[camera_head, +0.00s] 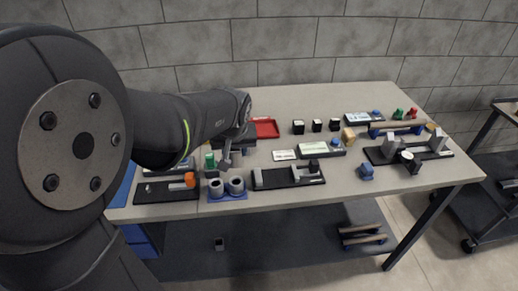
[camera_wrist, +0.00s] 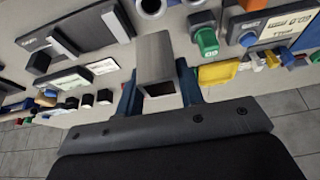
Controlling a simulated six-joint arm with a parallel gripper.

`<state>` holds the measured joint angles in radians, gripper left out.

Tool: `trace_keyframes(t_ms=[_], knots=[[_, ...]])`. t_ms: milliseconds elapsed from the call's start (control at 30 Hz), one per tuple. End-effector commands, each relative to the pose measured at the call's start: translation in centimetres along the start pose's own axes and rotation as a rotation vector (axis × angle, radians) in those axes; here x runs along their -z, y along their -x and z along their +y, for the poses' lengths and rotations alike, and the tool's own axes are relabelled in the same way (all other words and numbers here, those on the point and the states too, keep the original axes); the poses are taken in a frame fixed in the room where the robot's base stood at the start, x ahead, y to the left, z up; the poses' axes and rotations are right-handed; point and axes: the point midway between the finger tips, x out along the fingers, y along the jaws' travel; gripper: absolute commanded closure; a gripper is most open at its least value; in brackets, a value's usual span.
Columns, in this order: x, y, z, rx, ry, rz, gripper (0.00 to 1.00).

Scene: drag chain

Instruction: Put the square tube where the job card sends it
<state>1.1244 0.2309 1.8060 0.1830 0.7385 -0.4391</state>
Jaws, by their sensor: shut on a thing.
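The square tube (camera_wrist: 158,62) is a grey hollow square profile in the wrist view, its open end facing the camera. My gripper (camera_wrist: 160,92) is shut on it, with a dark blue jaw on each side. In the head view my gripper (camera_head: 226,152) is above the left part of the table, partly hidden by my arm. White printed cards lie on the table, one flat (camera_head: 284,155) and one on a grey-green base (camera_head: 320,149). Another panel with printing (camera_wrist: 285,25) shows at the right of the wrist view. I cannot read which is the job card.
A blue two-cup holder (camera_head: 227,195) and a black fixture with grey blocks (camera_head: 290,181) stand near the front edge. A black plate with an orange part (camera_head: 168,193) is left of them. A red tray (camera_head: 266,128) lies behind. Another fixture (camera_head: 408,154) stands at the right.

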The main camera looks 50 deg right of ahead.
Motion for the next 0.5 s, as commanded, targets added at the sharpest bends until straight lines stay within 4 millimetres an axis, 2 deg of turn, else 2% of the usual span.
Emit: trace_keyframes(t_ms=[33, 300, 500], knots=[[0.4, -0.2, -1.9, 0.003, 0.009, 0.0, 1.0], [1.5, -1.1, -10.6, 0.003, 0.008, 0.001, 1.0], [1.5, -1.4, -17.2, 0.004, 0.01, 0.002, 1.0]])
